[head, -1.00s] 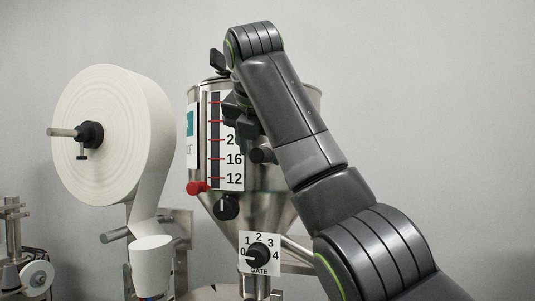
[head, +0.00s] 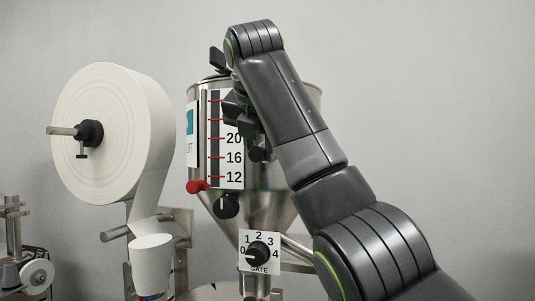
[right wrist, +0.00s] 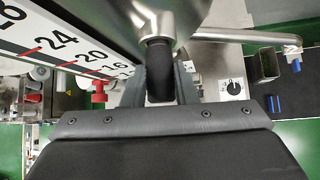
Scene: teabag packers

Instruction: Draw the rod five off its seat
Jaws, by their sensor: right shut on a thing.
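A black cylindrical grip (right wrist: 158,72) stands out from the steel hopper (head: 262,200). In the head view a dark round end (head: 258,154) shows just below my right gripper (head: 250,134); it looks like the same part. In the right wrist view my right gripper (right wrist: 160,86) has one finger on each side of the black grip and is shut on it. No number marks it as rod five, and any rod behind it is hidden. The grip's far end meets the hopper wall, and no gap shows there. My left gripper is not in view.
A scale plate (head: 228,178) with red marks and a red slider (head: 197,187) is on the hopper. Below are a black knob (head: 226,206) and the gate dial (head: 258,252). A large paper roll (head: 110,135) stands left. Bare wall fills the right.

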